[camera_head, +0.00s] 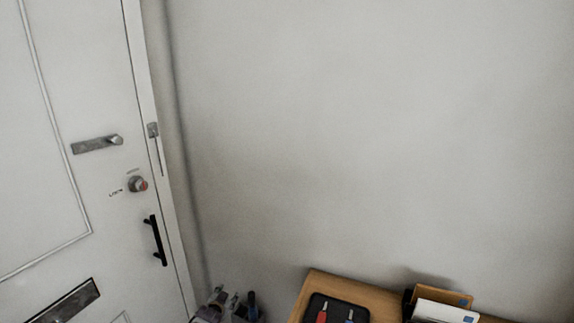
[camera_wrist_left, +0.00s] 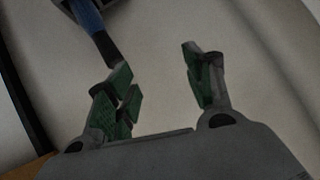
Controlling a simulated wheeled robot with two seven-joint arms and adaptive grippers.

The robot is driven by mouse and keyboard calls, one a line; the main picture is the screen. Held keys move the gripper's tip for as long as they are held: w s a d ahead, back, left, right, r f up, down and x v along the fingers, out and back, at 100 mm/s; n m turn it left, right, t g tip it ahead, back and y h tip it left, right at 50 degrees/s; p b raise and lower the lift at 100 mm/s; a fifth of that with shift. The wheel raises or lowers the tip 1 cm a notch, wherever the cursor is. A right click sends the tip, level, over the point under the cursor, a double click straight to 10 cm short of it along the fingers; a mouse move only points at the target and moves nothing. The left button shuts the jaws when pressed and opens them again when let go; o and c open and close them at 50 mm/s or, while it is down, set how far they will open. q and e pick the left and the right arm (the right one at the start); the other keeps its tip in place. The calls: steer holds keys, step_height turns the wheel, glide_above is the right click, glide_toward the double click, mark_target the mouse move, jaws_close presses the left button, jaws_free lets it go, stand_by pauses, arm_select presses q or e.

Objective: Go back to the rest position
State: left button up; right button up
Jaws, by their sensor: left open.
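My left gripper (camera_wrist_left: 155,72) shows in the left wrist view, with its two green-padded fingers spread apart. No object is visible between the fingers. A blue thing with a dark end (camera_wrist_left: 92,28) shows beyond the left finger in the picture; I cannot tell whether it touches the finger. In the head view, a small cluster of grey and dark blue parts (camera_head: 250,306) shows at the bottom edge, cut off; I cannot tell what it is. My right gripper is in neither view.
A white door (camera_head: 60,190) with a black pull handle (camera_head: 155,240) stands at the left in the head view. A wooden tabletop (camera_head: 375,294) at the bottom right bears a black tray (camera_head: 337,302) with red and blue tools, and a holder with envelopes (camera_head: 442,311). The wall (camera_head: 370,130) is bare.

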arm_select(q)
steer(key=s+a+f+n+g, duration=0.1)
steer(key=s+a+f+g, duration=0.15)
steer(key=s+f, duration=1.15)
steer(key=s+a+f+n+g, duration=0.1)
steer(key=s+f+g, duration=0.2)
steer(key=s+f, duration=1.1)
steer(key=s+f+g, duration=0.1)
steer(key=s+f, duration=0.2)
steer(key=s, duration=1)
steer(key=s+f+g, duration=0.2)
steer(key=s+f, duration=0.1)
steer(key=s, duration=1.1)
steer(key=s+f+g, duration=0.2)
steer(key=s+f, duration=0.1)
steer(key=s, duration=1)
steer(key=shift+s+a+f, duration=0.3)
steer(key=shift+s+a, duration=0.05)
steer(key=shift+s, duration=0.05)
steer(key=shift+s, duration=0.1)
